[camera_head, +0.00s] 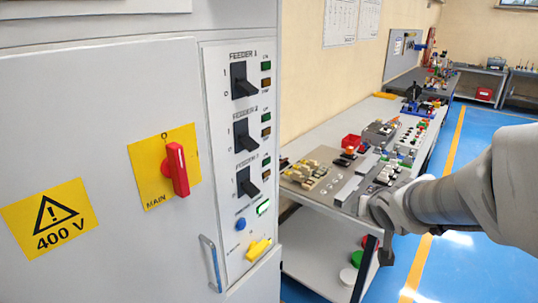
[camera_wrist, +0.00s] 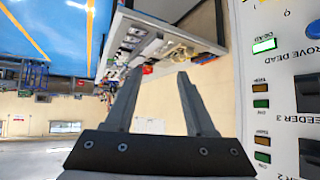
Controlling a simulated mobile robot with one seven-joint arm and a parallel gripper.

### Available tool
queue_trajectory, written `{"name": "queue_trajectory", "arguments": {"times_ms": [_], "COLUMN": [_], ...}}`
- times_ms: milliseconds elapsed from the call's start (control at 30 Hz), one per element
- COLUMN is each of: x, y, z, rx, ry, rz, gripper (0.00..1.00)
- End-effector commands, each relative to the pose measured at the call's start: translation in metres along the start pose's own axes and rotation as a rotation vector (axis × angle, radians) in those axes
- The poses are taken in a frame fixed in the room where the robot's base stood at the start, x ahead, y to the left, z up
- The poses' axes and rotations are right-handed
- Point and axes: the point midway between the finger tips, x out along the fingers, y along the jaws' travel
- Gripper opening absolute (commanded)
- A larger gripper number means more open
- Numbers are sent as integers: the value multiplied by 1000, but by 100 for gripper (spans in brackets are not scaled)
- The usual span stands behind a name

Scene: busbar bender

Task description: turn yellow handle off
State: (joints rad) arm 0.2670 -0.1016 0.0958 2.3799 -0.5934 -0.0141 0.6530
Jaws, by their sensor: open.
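A yellow handle (camera_head: 258,249) sits near the bottom of the feeder panel on the grey cabinet. It looks tilted, its right end higher. My gripper (camera_head: 387,252) is right of the cabinet in the head view, well apart from the handle, partly hidden by my wrist. In the wrist view my gripper (camera_wrist: 158,72) has its two fingers spread with nothing between them.
Left of the panel are a red MAIN switch (camera_head: 177,168) on a yellow plate and a cabinet pull (camera_head: 211,262). Above the yellow handle are a blue button (camera_head: 240,224), a lit green lamp (camera_head: 263,207) and three black feeder switches. A cluttered workbench (camera_head: 330,190) stands behind my gripper.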

Motion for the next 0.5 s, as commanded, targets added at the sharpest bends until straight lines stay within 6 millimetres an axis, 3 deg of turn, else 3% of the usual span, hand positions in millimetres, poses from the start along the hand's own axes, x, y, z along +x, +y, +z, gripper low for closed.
{"name": "queue_trajectory", "arguments": {"times_ms": [33, 200, 400, 500], "x": [29, 91, 146, 164], "y": [0, -18, -44, -58], "z": [15, 44, 96, 124], "rx": [22, 119, 296, 412], "ry": [3, 19, -25, -68], "rz": [-34, -206, -466, -611], "gripper": [55, 55, 55, 55]}}
